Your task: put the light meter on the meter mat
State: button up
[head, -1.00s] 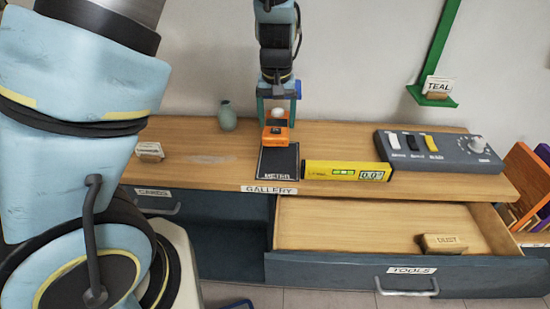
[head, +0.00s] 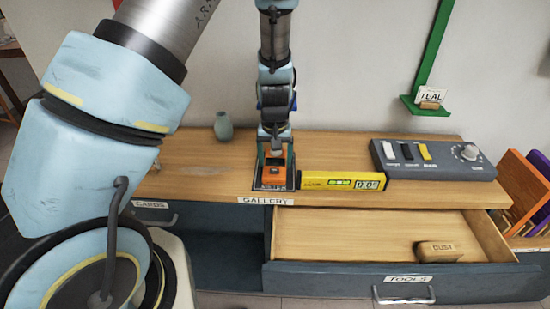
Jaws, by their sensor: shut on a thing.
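The light meter (head: 270,178) is a small orange block with a dark face. My gripper (head: 276,164) is shut on it from above, with a finger showing on each side. The meter mat (head: 290,189) is a dark rectangle near the counter's front edge.
A yellow level (head: 325,181) lies right beside the mat. A grey switch panel (head: 450,165) stands farther right. The tools drawer (head: 350,235) is open below, with a dust block (head: 440,252) inside. A green vase (head: 223,126) stands at the back left.

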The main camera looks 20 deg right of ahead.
aim_at(275, 166)
jog(key=shift+f, duration=0.15)
jog(key=o, duration=1.3)
notch_tip(275, 166, up, 12)
jog(key=s, duration=0.1)
jog(key=shift+s+a+r+n+b, duration=0.15)
jog(key=shift+s+a+r+n, duration=0.5)
jog(key=shift+a, duration=4.4)
jog(key=shift+s+a+r+n+b, duration=0.1)
jog(key=shift+s+a+r+n, duration=0.5)
jog(key=shift+a, duration=4.4)
jog(key=shift+s+a+r+n+b, duration=0.2)
jog(key=shift+a+r+n, duration=0.7)
jog(key=shift+a, duration=4.15)
jog(key=shift+r+m, duration=0.25)
